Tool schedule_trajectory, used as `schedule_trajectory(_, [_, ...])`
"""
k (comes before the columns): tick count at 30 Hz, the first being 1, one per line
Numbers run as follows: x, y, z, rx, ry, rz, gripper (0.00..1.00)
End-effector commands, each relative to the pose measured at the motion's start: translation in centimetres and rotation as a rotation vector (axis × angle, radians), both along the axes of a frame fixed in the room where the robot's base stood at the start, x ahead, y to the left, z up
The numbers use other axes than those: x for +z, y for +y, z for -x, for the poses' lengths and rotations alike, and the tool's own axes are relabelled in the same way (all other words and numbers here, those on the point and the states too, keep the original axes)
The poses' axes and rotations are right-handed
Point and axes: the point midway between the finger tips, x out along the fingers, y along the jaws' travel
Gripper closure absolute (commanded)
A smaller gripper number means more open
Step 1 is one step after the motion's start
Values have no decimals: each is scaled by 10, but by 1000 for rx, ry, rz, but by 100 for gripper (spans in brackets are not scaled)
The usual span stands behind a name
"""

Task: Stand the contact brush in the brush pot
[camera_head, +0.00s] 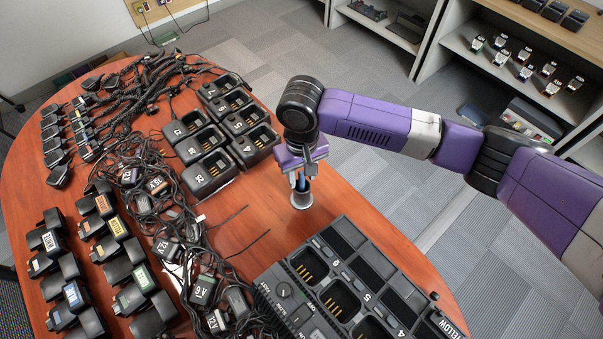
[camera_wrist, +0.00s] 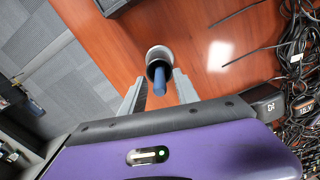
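The brush pot (camera_head: 302,199) is a small grey metal cup standing on the wooden table, right of the black chargers. It also shows in the wrist view (camera_wrist: 158,53), with a dark mouth. The contact brush (camera_head: 301,182) shows as a blue handle. In the wrist view the brush (camera_wrist: 159,84) rises out of the pot's mouth, with its lower end hidden inside. My gripper (camera_head: 301,172) is just above the pot. In the wrist view its fingers (camera_wrist: 159,78) are spread on both sides of the handle, with gaps showing between them and the brush.
Several single chargers (camera_head: 208,172) stand left of the pot. A large multi-bay charger (camera_head: 345,290) is in front of it. Tangled cables and adapters (camera_head: 165,215) cover the table's middle left. Bare table (camera_head: 345,190) lies right of the pot, up to the edge.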

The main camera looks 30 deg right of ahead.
Motion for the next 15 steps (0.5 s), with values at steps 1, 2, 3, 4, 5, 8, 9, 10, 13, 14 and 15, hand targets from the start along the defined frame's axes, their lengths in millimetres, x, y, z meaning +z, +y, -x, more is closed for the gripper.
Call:
schedule_trajectory(1, [0,0,0,0,0,0,63])
schedule_trajectory(2, [1,0,0,0,0,0,63])
schedule_trajectory(3, [2,0,0,0,0,0,63])
schedule_trajectory(4, [4,0,0,0,-1,1,63])
schedule_trajectory(5, [5,0,0,0,0,-1,63])
schedule_trajectory(8, [17,1,0,1,-1,-2,63])
schedule_trajectory(9, [24,1,0,1,-2,-3,63])
schedule_trajectory(10, [30,1,0,2,-2,-2,63])
schedule_trajectory(13, [51,1,0,2,-3,-2,63])
schedule_trajectory(14, [58,1,-1,2,-3,-3,63])
schedule_trajectory(15, [66,1,0,2,-2,-2,63])
